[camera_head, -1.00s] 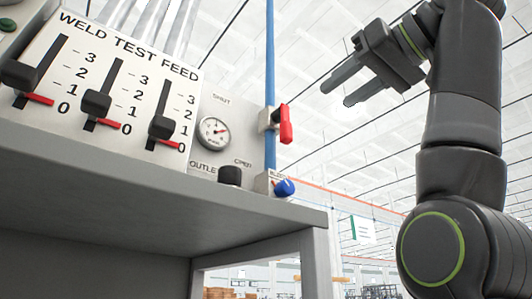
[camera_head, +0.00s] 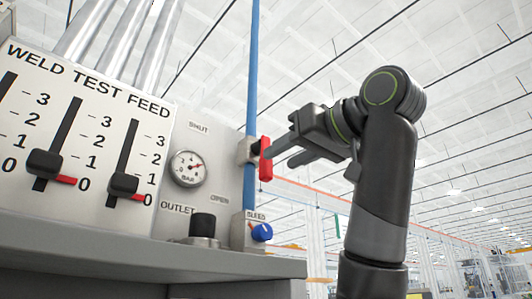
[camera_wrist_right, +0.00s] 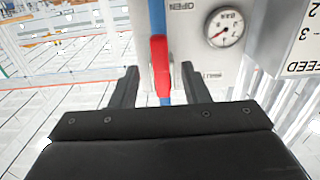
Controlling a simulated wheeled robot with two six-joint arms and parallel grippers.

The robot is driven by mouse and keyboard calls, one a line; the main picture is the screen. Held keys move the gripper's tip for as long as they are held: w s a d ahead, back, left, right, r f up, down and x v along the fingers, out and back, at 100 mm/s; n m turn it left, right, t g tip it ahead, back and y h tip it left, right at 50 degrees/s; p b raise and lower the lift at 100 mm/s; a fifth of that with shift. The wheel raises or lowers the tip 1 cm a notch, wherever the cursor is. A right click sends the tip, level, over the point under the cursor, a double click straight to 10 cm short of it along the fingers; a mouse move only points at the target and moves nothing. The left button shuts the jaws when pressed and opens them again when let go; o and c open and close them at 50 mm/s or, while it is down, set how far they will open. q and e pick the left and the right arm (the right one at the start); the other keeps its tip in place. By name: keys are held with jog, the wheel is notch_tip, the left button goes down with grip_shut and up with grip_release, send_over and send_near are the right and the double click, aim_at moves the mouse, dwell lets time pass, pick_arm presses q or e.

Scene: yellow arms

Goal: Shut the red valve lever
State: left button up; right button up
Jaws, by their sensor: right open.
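The red valve lever (camera_head: 265,159) sits on a fitting on the blue vertical pipe (camera_head: 253,70). It hangs downward, roughly along the pipe. The panel beside it reads SHUT above and OPEN below. My right gripper (camera_head: 279,157) is open just to the right of the lever, its fingers pointing left at it. In the right wrist view the lever (camera_wrist_right: 160,64) shows between the two spread fingers (camera_wrist_right: 158,72); whether either finger touches it I cannot tell. My left gripper is out of view.
A pressure gauge (camera_head: 187,169) is left of the lever. Below are a blue BLEED knob (camera_head: 262,232) and a black OUTLET knob (camera_head: 203,225). A slider panel (camera_head: 85,140) stands at left, above a grey shelf edge (camera_head: 220,262).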

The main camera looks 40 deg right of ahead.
aim_at(270, 164)
jog(key=w+p, duration=0.2)
jog(key=w, duration=0.2)
jog(key=shift+w+a+p, duration=0.15)
jog(key=shift+w+p, duration=0.15)
jog(key=shift+w, duration=0.05)
jog(key=shift+w+a, duration=0.1)
jog(key=shift+w, duration=0.7)
jog(key=shift+s, duration=0.1)
grip_shut()
